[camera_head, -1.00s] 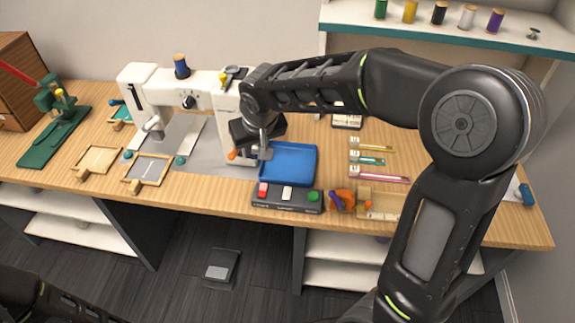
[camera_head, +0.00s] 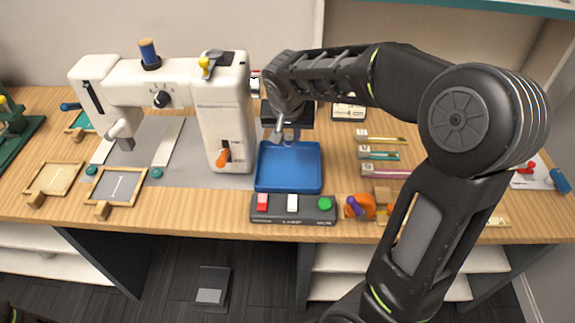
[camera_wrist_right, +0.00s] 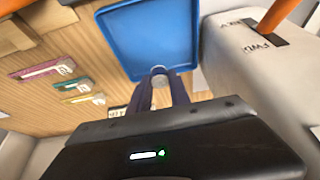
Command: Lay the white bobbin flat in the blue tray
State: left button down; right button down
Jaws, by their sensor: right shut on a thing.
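The blue tray (camera_head: 289,167) lies on the table just right of the sewing machine's front end. Its floor looks empty. It also fills the top middle of the right wrist view (camera_wrist_right: 150,32). My right gripper (camera_head: 286,134) is above the tray's back part, pointing down. In the wrist view its fingers (camera_wrist_right: 160,84) are shut on a small pale round thing, which looks like the white bobbin (camera_wrist_right: 158,77); the fingers hide much of it. Its exact tilt and height over the tray are hard to tell.
The white sewing machine (camera_head: 222,115) with an orange lever stands close left of the tray. A button box (camera_head: 293,208) sits in front of it. Right of it are coloured strips (camera_head: 380,155) and an orange object (camera_head: 360,206) with a purple part, partly near my arm.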

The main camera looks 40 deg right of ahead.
send_over(289, 166)
jog(key=s+a, duration=0.1)
notch_tip(289, 166, down, 6)
jog(key=shift+s+r, duration=0.1)
jog(key=shift+r, duration=0.1)
jog(key=shift+f, duration=0.1)
jog(key=shift+f, duration=1.8)
jog(key=shift+f+b, duration=0.1)
jog(key=shift+b, duration=0.25)
jog(key=c, duration=1.2)
grip_release()
